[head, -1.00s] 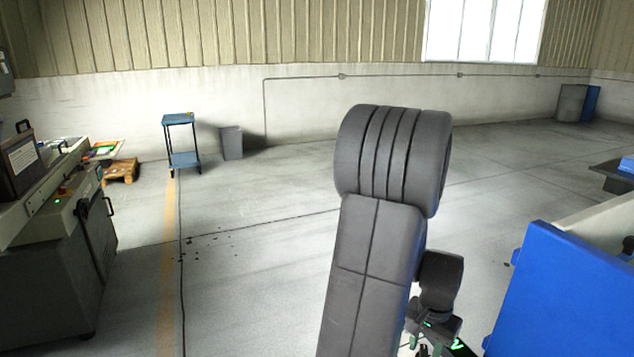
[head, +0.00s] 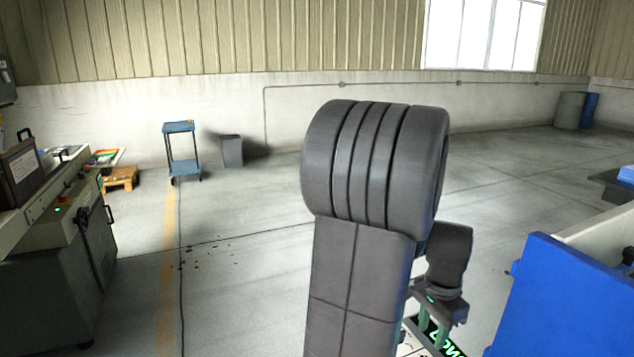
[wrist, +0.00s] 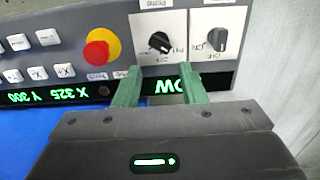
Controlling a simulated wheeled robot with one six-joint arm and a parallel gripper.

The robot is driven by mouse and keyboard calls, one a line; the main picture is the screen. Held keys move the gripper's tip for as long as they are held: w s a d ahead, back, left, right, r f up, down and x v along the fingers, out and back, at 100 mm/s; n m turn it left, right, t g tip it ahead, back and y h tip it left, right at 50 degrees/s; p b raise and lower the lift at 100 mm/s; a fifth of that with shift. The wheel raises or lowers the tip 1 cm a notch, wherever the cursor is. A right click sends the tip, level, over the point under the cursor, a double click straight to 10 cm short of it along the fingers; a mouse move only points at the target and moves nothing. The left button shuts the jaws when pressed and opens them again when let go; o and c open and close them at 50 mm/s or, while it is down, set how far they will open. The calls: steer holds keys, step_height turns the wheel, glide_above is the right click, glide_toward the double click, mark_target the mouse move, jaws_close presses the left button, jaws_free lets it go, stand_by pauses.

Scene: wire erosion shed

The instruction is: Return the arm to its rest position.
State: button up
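My arm stands up in the middle of the head view, its dark grey links hiding part of the floor behind. My gripper (wrist: 159,86) shows its two green fingers apart in the wrist view, with nothing between them. The fingers point at a grey control panel (wrist: 72,52); whether they touch it I cannot tell. The panel carries a red button on a yellow base (wrist: 101,49), two black rotary knobs (wrist: 160,42) and a lit green readout (wrist: 45,97).
A blue machine panel (head: 565,300) stands close on the right. A grey machine (head: 60,255) stands on the left. A blue trolley (head: 181,128), a grey bin (head: 231,151) and a wooden pallet (head: 121,178) are at the back left. The floor (head: 240,290) between is mostly clear.

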steer(key=shift+r, duration=1.9)
